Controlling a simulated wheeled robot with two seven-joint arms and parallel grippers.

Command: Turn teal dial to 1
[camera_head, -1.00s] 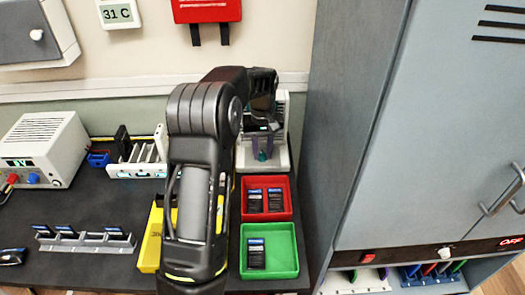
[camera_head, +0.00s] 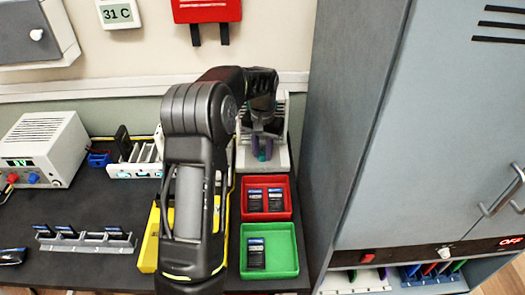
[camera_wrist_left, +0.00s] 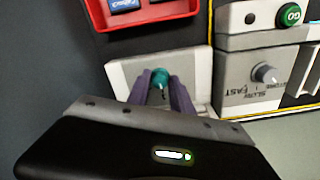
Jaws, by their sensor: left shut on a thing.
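The teal dial (camera_wrist_left: 160,78) sits on the front of a pale grey unit (camera_wrist_left: 122,75). In the head view the dial (camera_head: 265,155) shows just below my fingers, at the front of the unit (camera_head: 279,158) behind the red tray. My left gripper (camera_wrist_left: 161,86) is shut on the dial, with one purple finger on each side of it. In the head view the left gripper (camera_head: 261,148) reaches down to the unit from above. The dial's number marks are mostly hidden by the fingers and cannot be read. My right gripper is not in view.
A red tray (camera_head: 290,203) and a green tray (camera_head: 289,232) hold dark phone-like items. The tall grey cabinet (camera_head: 345,140) stands close on the right. In the wrist view, a neighbouring unit has a green GO button (camera_wrist_left: 290,15) and a grey knob (camera_wrist_left: 266,73).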

